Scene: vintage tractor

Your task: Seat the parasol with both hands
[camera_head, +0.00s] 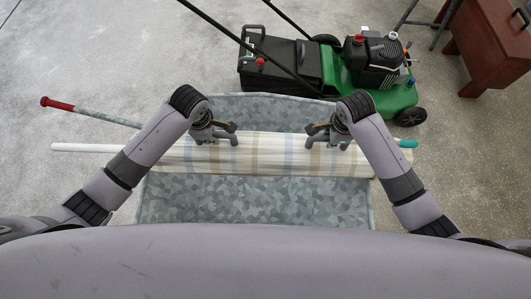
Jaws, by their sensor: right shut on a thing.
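The closed parasol (268,152), cream with blue and tan checks, lies level across a grey patterned surface (255,205). Its white pole (85,148) sticks out to the left. My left gripper (232,136) is at the parasol's upper side, left of its middle; whether its jaws are closed on the cloth is unclear. My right gripper (310,137) is shut on the parasol, right of its middle. My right forearm hides part of the parasol's right end. The parasol's underside is hidden.
A green and black lawn mower (340,75) stands just beyond the patterned surface. A rod with a red end (57,104) pokes out at the left, behind my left arm. A teal tip (408,143) shows at the right. A red-brown cabinet (490,45) stands at the upper right.

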